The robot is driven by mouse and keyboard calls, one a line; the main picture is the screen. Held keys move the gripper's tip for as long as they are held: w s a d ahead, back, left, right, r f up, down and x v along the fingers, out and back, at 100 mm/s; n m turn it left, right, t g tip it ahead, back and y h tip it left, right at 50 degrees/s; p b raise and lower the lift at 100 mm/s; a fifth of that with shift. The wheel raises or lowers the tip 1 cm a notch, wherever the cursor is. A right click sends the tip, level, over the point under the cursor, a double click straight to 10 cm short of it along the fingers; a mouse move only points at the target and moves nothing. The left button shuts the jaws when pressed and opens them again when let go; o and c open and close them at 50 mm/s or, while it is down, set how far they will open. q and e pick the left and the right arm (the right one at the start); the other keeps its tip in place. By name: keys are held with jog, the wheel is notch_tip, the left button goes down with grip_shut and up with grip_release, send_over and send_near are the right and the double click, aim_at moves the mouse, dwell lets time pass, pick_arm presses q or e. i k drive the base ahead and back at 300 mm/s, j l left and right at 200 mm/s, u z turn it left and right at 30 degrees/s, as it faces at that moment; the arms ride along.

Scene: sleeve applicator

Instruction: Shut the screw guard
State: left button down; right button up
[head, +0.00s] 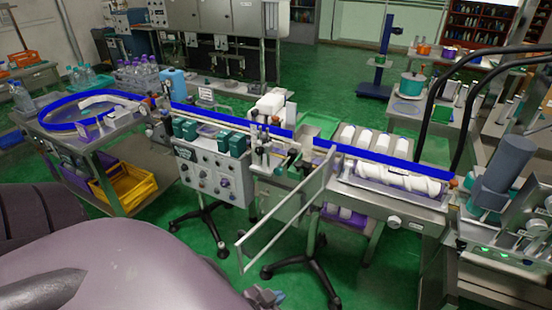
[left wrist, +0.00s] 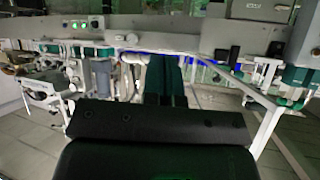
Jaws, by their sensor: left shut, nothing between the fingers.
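The screw guard (head: 287,206) is a pale rectangular frame on the front of the conveyor line. It stands open, swung out from the machine toward me, with its free end at the lower left. The white feed screw (head: 400,181) lies uncovered along the front of the station to its right. My left gripper (head: 268,296) is low in the head view, below the guard's free end and apart from it in the picture. In the left wrist view its teal fingers (left wrist: 165,78) are together with nothing between them. My right gripper is not in view.
A conveyor with blue rails (head: 380,164) runs behind the guard. A control panel (head: 214,175) stands left of it. A yellow crate (head: 130,187) sits on the left cart.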

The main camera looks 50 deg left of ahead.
aim_at(239, 246)
jog(key=k+j, duration=0.2)
jog(key=j, duration=0.2)
jog(key=k+j+z, duration=0.15)
jog(key=j, duration=0.25)
jog(key=k+j, duration=0.1)
jog(key=j, duration=0.35)
jog(key=k+j+z, duration=0.1)
jog(key=j, duration=0.3)
jog(key=j+z, duration=0.1)
jog(key=j, duration=0.8)
